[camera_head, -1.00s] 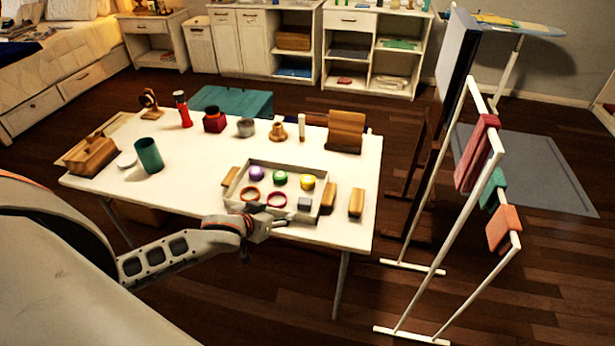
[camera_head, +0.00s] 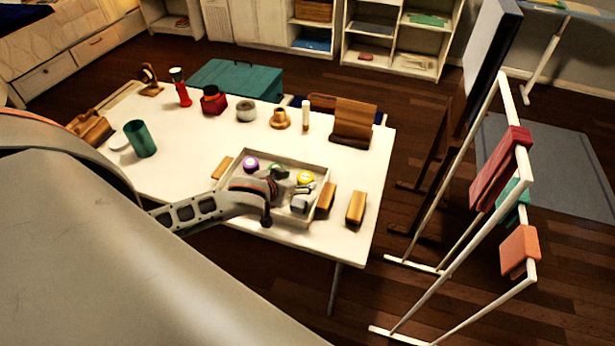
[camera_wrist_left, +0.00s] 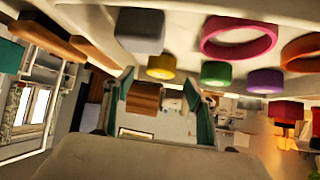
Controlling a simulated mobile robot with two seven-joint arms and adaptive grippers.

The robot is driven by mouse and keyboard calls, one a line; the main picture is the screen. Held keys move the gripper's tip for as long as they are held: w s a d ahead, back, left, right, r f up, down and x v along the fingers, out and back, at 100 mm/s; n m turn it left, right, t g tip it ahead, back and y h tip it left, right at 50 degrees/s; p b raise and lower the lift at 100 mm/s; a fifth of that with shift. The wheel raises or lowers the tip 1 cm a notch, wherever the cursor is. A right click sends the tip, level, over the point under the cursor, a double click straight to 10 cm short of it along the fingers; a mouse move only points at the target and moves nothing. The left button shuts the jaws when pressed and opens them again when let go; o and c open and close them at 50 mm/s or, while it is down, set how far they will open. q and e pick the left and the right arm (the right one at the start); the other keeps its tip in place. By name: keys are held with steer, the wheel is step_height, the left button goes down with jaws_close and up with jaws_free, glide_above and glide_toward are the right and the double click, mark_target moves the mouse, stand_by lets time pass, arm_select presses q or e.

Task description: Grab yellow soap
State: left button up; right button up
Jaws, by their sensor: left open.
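The yellow soap (camera_head: 305,178) is a small round piece at the right side of the shallow tray (camera_head: 296,161) on the white table. It also shows in the left wrist view (camera_wrist_left: 161,67), near the line between the fingertips. My left gripper (camera_head: 293,181) is open over the tray, with its fingers pointing right towards the yellow soap. Its teal-padded fingers show apart and empty in the left wrist view (camera_wrist_left: 158,92). I cannot tell whether it touches the soap. My right gripper is not in view.
A purple piece (camera_head: 250,164) and a partly hidden green piece (camera_head: 279,172) sit in the tray, with a grey block (camera_head: 299,204). Wooden blocks (camera_head: 356,207) stand to the right. A drying rack (camera_head: 463,240) stands beside the table.

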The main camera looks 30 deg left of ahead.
mark_target(304, 177)
arm_select(q)
steer(key=shift+x, duration=3)
steer(key=shift+a+r, duration=0.1)
steer(key=shift+r, duration=0.05)
steer(key=c, duration=1.2)
